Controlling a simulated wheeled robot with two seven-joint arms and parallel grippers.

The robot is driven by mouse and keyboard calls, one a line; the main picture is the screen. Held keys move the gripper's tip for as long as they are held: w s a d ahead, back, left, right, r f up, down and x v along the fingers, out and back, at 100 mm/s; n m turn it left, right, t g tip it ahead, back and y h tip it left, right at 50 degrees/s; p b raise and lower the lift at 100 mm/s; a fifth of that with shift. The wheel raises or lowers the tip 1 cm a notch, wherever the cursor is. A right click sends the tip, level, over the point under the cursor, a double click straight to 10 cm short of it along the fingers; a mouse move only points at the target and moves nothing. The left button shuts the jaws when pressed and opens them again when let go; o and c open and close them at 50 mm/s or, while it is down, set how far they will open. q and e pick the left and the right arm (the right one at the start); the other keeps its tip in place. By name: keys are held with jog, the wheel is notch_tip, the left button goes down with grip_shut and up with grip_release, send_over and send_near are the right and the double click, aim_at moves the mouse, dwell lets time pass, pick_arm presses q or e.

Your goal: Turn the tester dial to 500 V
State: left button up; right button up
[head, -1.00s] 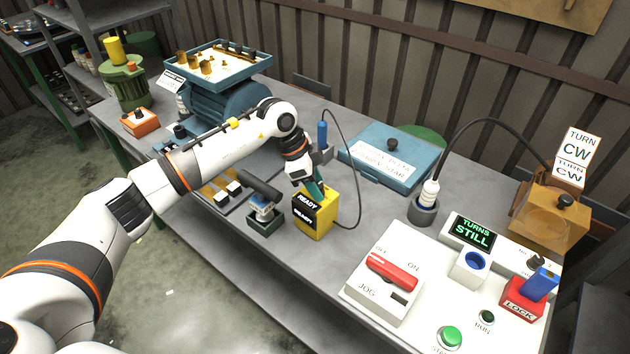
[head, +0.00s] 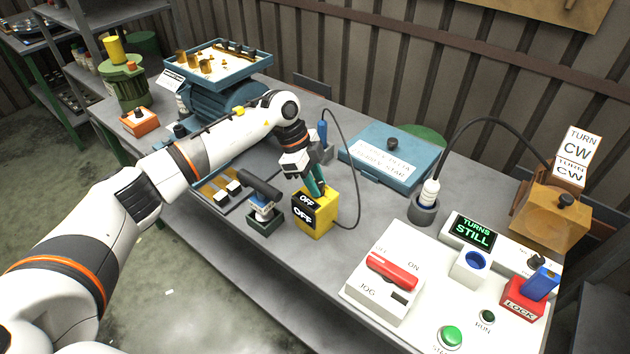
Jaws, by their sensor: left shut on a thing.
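The yellow tester (head: 318,219) stands upright on the grey bench near the middle of the head view. Its black front displays (head: 304,207) both read OFF. My left gripper (head: 316,188) comes down from above and is shut at the tester's top, where the dial sits. The dial itself is hidden by the fingers, so its pointer and markings cannot be read. A blue-handled probe (head: 322,132) stands behind the gripper, and a black cable runs from it to the tester's right side. My right gripper is not in view.
A small dark green holder (head: 264,223) with a black-handled tool stands left of the tester. A blue lidded case (head: 385,156) lies behind. A white control panel (head: 425,300) with a red lever and buttons fills the right front. Bare bench lies right of the tester.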

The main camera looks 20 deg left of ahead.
pick_arm(q)
jog(key=shift+w+m+g, duration=0.15)
jog(key=shift+m+g, duration=0.45)
jog(key=shift+m, duration=0.8)
jog(key=o, duration=1)
jog(key=b+v, duration=0.3)
jog(key=v, duration=0.9)
jog(key=shift+b, duration=0.3)
jog(key=shift+c, duration=0.4)
